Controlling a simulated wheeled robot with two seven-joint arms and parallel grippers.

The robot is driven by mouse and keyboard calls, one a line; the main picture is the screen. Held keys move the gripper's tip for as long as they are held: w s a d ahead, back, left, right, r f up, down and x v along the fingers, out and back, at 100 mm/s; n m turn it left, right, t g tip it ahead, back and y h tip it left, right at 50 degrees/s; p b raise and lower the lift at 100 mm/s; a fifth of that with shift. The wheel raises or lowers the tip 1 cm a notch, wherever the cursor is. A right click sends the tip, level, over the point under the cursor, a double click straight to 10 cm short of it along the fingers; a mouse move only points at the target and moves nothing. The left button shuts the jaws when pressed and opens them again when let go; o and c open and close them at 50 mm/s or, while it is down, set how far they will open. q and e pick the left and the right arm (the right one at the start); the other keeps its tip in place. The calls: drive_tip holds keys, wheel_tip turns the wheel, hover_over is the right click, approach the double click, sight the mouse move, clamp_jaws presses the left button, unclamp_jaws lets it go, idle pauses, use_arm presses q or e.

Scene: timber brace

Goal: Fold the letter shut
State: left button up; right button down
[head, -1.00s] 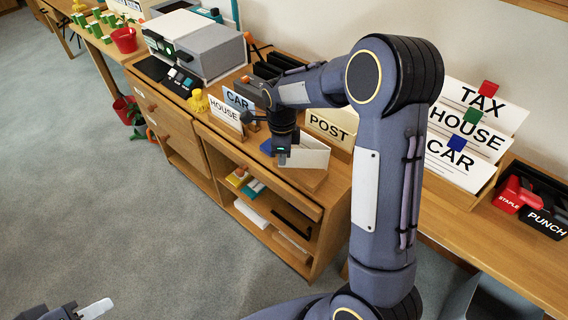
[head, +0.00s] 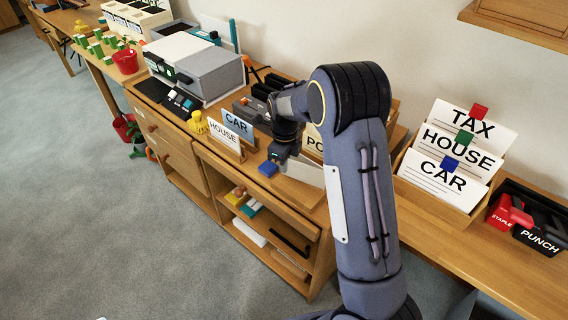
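The letter (head: 307,173) is a pale panel on the wooden desk top, standing tilted up, partly hidden behind my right gripper and arm. My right gripper (head: 281,157) points down at the letter's left end, touching or very close to it. Its fingers are too small and dark to tell whether they are open or shut. My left gripper is out of view.
A small blue block (head: 268,168) lies just left of the letter. HOUSE (head: 225,136) and CAR (head: 238,124) cards stand to the left, near a yellow figure (head: 197,122). A POST sign (head: 313,146) is partly hidden behind my arm. A sorter with labelled cards (head: 437,190) stands at right.

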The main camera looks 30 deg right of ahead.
drive_tip(key=c, duration=2.1)
unclamp_jaws()
drive_tip(key=o, duration=0.5)
drive_tip(key=shift+c, duration=0.2)
drive_tip(key=shift+r+p, duration=0.3)
drive_tip(key=shift+r, duration=3.6)
drive_tip(key=shift+c, duration=0.5)
